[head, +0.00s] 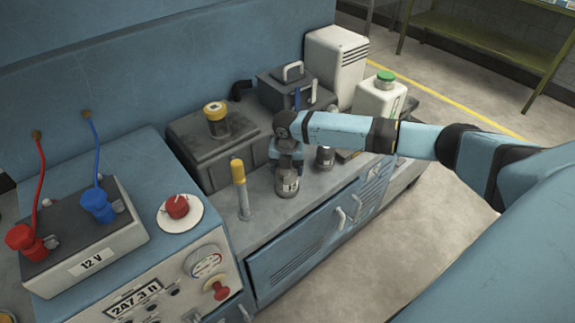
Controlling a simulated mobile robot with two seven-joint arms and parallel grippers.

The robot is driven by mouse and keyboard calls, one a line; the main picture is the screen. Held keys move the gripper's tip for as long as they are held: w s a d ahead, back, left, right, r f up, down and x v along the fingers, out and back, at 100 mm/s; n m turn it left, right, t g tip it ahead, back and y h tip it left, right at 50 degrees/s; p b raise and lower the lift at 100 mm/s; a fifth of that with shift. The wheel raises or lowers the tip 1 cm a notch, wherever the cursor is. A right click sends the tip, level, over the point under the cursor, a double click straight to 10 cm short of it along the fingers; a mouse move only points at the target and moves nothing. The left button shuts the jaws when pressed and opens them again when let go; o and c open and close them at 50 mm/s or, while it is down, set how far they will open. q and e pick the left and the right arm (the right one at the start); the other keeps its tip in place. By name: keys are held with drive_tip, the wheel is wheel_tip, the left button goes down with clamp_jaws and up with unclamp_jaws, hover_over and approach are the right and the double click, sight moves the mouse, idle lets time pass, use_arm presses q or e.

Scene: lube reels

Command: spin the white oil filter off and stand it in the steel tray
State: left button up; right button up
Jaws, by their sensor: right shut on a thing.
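My right gripper (286,166) points down over the worktop, shut on the top of a small grey canister (288,187) with a pale label. The canister is upright at the front of the worktop; I cannot tell whether its base touches. I cannot tell whether it is the white oil filter. A second small grey cylinder (325,157) stands just right of it, partly behind my arm. I cannot make out a steel tray clearly. My left gripper is not in view.
A yellow-handled tool (240,190) stands left of the gripper. A yellow-capped jar (216,120) stands on a dark block (190,140) behind. A white jug (378,100) with a green cap is at the back right. A battery (85,245) and a control panel (160,285) are at left.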

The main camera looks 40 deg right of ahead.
drive_tip(key=shift+f+n, duration=0.1)
drive_tip(key=shift+n, duration=0.7)
drive_tip(key=shift+n+p, duration=0.3)
drive_tip(key=shift+n, duration=0.6)
drive_tip(key=n, duration=0.3)
drive_tip(key=shift+a+f, duration=0.1)
drive_tip(key=shift+a, duration=0.05)
